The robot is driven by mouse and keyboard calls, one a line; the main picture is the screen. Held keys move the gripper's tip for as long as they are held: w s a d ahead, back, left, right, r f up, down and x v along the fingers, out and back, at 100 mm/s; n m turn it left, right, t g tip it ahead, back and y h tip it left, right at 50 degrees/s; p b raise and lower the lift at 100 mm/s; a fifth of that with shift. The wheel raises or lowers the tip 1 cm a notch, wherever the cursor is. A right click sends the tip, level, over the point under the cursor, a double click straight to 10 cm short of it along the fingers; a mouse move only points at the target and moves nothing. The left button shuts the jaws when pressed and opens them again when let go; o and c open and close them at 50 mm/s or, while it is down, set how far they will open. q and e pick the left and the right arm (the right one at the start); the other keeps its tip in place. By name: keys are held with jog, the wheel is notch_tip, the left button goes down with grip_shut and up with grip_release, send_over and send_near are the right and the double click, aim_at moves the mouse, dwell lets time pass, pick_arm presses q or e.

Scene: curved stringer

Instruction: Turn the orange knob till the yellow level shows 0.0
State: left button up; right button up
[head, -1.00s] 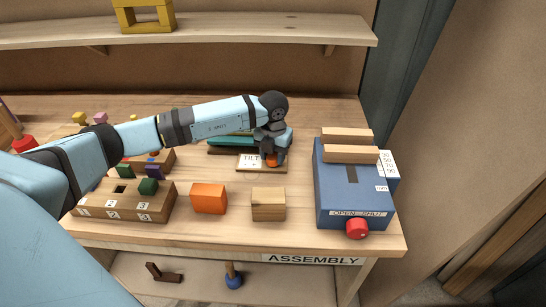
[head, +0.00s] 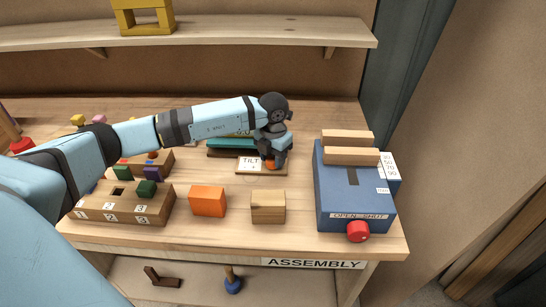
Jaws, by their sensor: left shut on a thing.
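The orange knob (head: 270,164) sits on a small wooden board with a "TILT" label (head: 250,163) on the bench. My left gripper (head: 271,157) comes down over the knob from above and is shut on it. Behind the board is a teal and dark block (head: 228,145), partly covered by my left arm. My right gripper is not in view.
A blue box (head: 350,190) with a red knob (head: 358,231) and wooden bars stands at right. An orange block (head: 208,201) and a plain wooden block (head: 268,207) lie in front. A numbered wooden block (head: 125,205) with coloured pegs is at left. A shelf (head: 230,27) runs above.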

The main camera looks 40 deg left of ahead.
aim_at(273, 158)
pick_arm(q)
jog(key=o, duration=0.9)
jog(key=shift+r, duration=0.1)
notch_tip(273, 158, up, 14)
jog(key=shift+f, duration=0.1)
